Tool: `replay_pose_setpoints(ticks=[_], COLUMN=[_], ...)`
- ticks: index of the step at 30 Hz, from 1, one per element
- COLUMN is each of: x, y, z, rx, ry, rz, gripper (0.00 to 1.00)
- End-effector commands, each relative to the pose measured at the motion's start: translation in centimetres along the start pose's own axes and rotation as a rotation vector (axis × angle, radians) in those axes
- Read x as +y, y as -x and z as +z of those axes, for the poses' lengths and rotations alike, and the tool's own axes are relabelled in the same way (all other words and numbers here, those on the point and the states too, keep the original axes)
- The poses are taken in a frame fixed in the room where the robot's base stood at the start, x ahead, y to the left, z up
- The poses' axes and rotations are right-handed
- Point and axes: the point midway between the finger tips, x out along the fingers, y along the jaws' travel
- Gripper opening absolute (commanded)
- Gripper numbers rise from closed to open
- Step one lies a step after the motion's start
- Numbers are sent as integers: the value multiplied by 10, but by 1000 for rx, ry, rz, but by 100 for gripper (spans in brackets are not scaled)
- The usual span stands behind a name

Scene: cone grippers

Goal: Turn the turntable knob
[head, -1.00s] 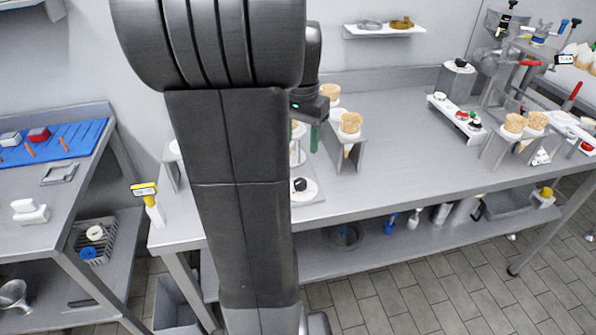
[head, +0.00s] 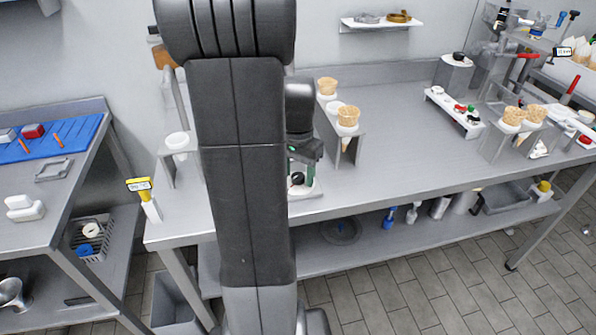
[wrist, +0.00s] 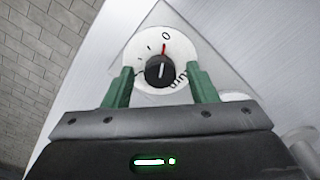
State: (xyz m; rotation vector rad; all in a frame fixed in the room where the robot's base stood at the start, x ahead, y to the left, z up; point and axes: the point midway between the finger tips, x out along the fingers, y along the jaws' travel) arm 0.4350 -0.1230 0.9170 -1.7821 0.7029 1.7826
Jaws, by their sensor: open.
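The turntable knob (wrist: 160,71) is a black round knob with a white pointer line on a white dial plate (wrist: 185,40). In the wrist view the dial shows a red mark below a 0 and small black marks. My gripper (wrist: 161,77) is open, its two green fingers on either side of the knob, apart from it as far as the view shows. In the head view the knob (head: 297,179) sits near the table's front edge, just below my gripper (head: 300,165). My arm hides much of the turntable behind it.
A cone holder (head: 355,150) with waffle cones stands right of the knob. A white cup in a stand (head: 177,142) is to the left, and a yellow-topped tool (head: 146,190) is at the table's left corner. The table's middle (head: 400,120) is clear.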

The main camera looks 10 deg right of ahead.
Motion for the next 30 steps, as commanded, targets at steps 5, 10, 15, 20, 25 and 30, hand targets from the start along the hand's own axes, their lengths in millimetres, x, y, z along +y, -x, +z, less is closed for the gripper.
replay_pose_setpoints(ticks=[5, 10, 15, 20, 25, 30], x=[0, 0, 0, 0, 0, 0], y=[0, 0, 1, 1, 2, 2], z=[0, 0, 0, 0, 0, 0], rx=[0, 0, 0, 1, 1, 2], ry=[0, 0, 16, 67, 176, 326], rz=[0, 0, 0, 0, -1, 0], gripper=[27, 8, 8, 8, 8, 8])
